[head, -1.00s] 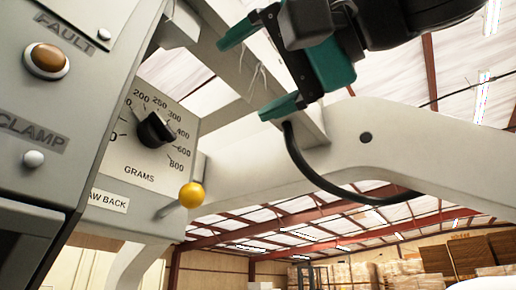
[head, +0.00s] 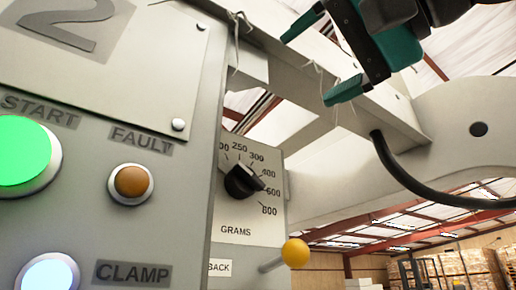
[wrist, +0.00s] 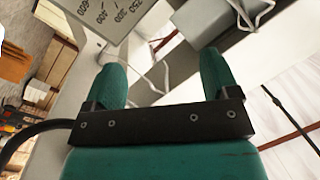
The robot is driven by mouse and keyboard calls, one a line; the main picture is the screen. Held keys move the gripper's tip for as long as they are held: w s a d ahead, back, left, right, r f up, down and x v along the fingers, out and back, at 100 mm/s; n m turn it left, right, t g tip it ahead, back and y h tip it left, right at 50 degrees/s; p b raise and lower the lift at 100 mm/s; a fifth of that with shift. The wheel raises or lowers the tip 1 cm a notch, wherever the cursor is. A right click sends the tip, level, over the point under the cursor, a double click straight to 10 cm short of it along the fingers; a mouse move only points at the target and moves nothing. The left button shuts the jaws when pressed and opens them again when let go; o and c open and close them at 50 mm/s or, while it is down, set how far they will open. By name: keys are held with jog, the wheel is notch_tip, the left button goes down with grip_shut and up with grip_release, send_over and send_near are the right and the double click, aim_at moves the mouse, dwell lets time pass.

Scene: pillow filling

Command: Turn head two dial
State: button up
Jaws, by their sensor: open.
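The black dial (head: 243,181) sits on a pale panel (head: 236,232) marked GRAMS, right of the head two control box. Its pointer is toward about 600 on the printed scale. My gripper (head: 305,62) is open and empty, above and to the right of the dial, apart from it. In the wrist view the two green fingers (wrist: 165,75) are spread with nothing between them. The numbered panel (wrist: 105,22) shows at the top there, beyond the fingers; the dial knob is not clearly visible in that view.
The control box (head: 185,215) carries a green START button (head: 18,155), an orange FAULT lamp (head: 131,181) and a CLAMP button (head: 48,274). A yellow-knobbed lever (head: 295,253) sticks out below the dial. A pale frame beam (head: 355,85) runs close beside my gripper.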

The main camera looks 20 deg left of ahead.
jog(key=r+p, duration=0.1)
jog(key=g+h+p, duration=0.2)
jog(key=h, duration=0.1)
send_near(245, 180)
jog(key=x, duration=0.8)
jog(key=shift+w+r, duration=0.2)
jog(key=shift+w, duration=0.15)
jog(key=c, duration=0.9)
